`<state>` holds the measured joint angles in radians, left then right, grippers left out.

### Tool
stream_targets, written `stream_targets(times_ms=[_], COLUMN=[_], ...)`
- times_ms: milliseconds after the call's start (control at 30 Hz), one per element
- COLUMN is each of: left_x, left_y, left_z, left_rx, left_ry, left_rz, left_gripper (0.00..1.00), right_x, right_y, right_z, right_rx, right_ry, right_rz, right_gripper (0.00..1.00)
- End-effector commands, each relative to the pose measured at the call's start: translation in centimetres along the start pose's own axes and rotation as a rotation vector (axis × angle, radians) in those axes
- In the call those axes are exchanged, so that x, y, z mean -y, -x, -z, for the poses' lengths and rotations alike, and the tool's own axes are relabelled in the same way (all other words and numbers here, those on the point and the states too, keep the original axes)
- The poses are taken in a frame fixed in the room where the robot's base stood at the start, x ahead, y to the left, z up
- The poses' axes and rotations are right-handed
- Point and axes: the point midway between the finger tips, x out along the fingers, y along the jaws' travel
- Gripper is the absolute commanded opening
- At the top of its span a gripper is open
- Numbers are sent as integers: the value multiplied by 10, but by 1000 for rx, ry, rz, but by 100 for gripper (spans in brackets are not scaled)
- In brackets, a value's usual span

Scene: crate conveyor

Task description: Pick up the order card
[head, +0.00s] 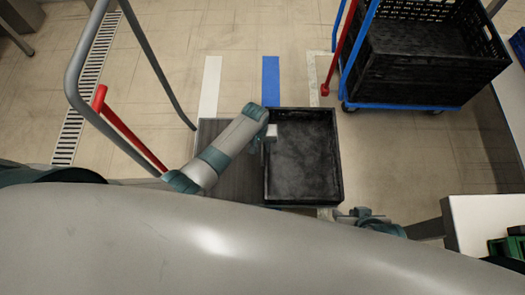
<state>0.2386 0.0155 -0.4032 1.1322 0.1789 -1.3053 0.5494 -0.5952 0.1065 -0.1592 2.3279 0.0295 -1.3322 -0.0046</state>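No order card can be made out for certain in the head view. A black crate (338,160) with a dark, empty-looking floor sits just in front of me. My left gripper (268,142) is at the crate's left wall, near its far left corner. It points down, and its fingers are too small and hidden to tell open from shut. A small pale grey patch shows at this gripper; I cannot tell whether it is part of the gripper. My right gripper (357,213) is right of the crate's near right corner, partly hidden by my body; its fingers are unclear.
A grey platform (215,130) lies left of the crate. A grey rail frame (155,65) with a red bar (130,130) stands at left. A blue-framed cart (400,104) holds a large black crate (430,65) at back right. A white table (475,220) is at right.

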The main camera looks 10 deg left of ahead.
Motion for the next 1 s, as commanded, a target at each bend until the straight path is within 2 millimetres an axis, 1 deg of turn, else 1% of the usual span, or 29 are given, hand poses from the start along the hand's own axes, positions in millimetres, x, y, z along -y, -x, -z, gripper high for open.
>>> stream_targets(times_ms=[367,467,500,867,1000], left_x=[0,0,0,0,-1], left_y=[1,1,1,1,8], left_z=[0,0,0,0,0], left_rx=[0,0,0,0,0], left_ry=[0,0,0,0,0], left_rz=[0,0,0,0,0], left_gripper=[24,3,0,0,0], right_x=[0,0,0,-1,-2], right_y=[0,0,0,0,3], right_z=[0,0,0,0,-1], right_rx=[1,2,2,3,11], right_ry=[0,-1,-1,-1,-1], right_rz=[-1,-1,-1,-1,-4], right_gripper=[31,31,31,31,31])
